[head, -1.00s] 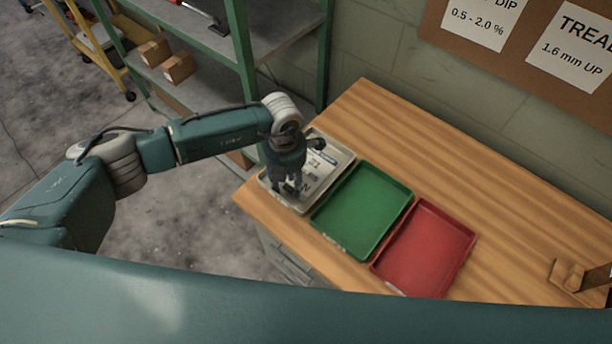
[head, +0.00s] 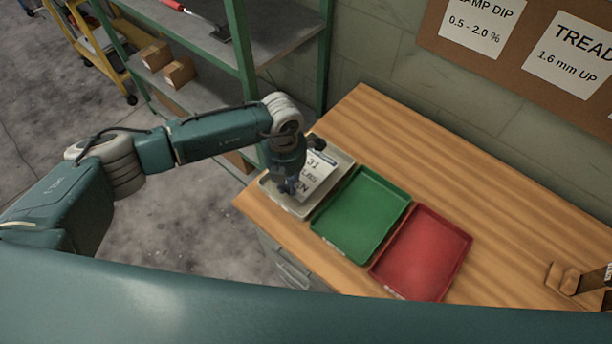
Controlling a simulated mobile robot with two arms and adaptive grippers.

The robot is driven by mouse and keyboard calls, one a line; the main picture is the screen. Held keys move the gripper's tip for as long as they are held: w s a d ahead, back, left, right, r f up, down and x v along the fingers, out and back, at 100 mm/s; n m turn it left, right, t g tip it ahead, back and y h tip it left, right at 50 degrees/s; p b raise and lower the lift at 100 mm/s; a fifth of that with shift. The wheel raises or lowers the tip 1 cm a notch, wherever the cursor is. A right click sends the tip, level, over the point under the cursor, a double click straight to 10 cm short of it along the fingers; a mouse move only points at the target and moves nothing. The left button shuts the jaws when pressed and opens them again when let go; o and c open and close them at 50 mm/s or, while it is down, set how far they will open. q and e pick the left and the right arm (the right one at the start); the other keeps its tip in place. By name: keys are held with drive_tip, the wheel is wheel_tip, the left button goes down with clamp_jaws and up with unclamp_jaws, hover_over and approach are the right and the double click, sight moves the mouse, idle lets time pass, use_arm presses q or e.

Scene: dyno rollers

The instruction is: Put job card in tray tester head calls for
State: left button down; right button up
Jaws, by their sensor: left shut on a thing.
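The white job card (head: 318,172) with dark printed text is partly hidden behind my left gripper (head: 288,188), which is shut on it. The card is tilted and over the cream tray (head: 339,180) at the left of the row. I cannot tell whether the card touches the tray floor. A green tray (head: 362,214) is in the middle and a red tray (head: 422,254) is at the right; both are empty. My right gripper is not in view. The tester head is not clearly in view.
The trays stand on a wooden bench (head: 440,165). A wooden holder (head: 568,278) stands at the bench's right. Green shelving (head: 245,60) is behind at the left. Signs (head: 568,62) hang on a board. The bench behind the trays is clear.

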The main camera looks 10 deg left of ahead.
use_arm(q)
drive_tip(key=shift+r+p, duration=1.75)
drive_tip(key=shift+r, duration=1.2)
